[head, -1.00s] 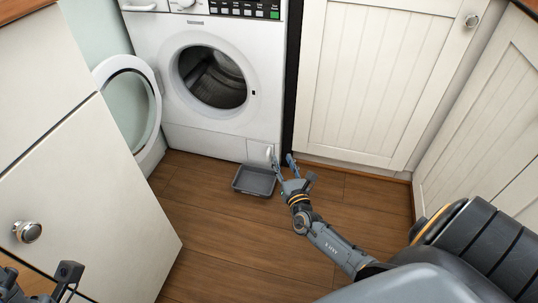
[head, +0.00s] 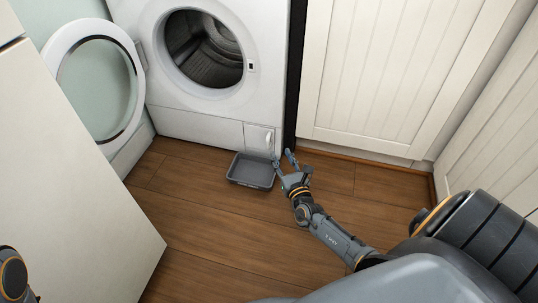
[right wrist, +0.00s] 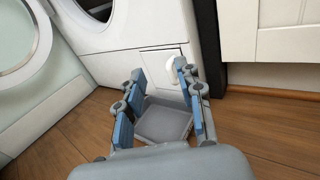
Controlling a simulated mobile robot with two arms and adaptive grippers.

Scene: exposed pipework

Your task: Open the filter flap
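The filter flap (head: 259,137) is a small white square panel at the lower right of the washing machine's front, with a pale handle on its right side. It looks shut. The flap also shows in the right wrist view (right wrist: 163,66), beyond my fingertips. My right gripper (head: 283,157) is open and empty, low in front of the machine, just below and to the right of the flap and apart from it. Its blue-padded fingers (right wrist: 152,94) are spread wide. Only a bit of my left arm shows at the lower left edge of the head view; its gripper is out of view.
A grey tray (head: 251,171) lies on the floor below the flap, just left of my right gripper. The washing machine's round door (head: 98,80) stands open at left. White cabinets (head: 390,75) stand at right, and a cabinet side is at near left.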

